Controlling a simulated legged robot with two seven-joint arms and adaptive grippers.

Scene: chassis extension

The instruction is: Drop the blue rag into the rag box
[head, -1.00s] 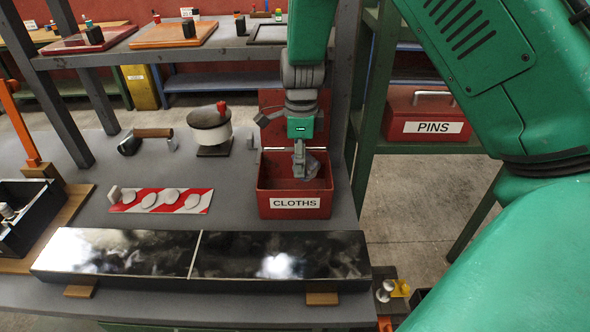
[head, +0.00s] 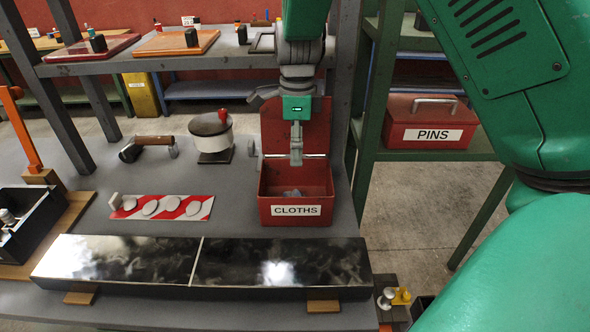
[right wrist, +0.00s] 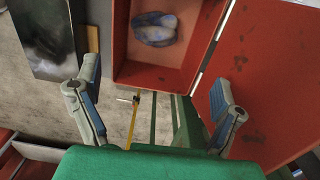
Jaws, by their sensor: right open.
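The red rag box (head: 268,208), labelled CLOTHS, stands on the grey bench with its lid up at the back. The blue rag (head: 292,193) lies inside it, mostly in shadow in the head view. In the right wrist view the rag (right wrist: 155,29) lies crumpled on the floor of the box (right wrist: 190,82), blue and greyish. My right gripper (head: 296,160) is above the box opening, pointing down. Its fingers are spread wide and empty in the right wrist view (right wrist: 160,95), apart from the rag. My left gripper is not in view.
A long dark glossy panel (head: 120,258) lies along the bench front. A red-and-white striped strip (head: 180,207) with pale discs, a pot (head: 212,140) and a black tray (head: 45,225) are to the left. A red PINS box (head: 400,115) sits on the right shelf.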

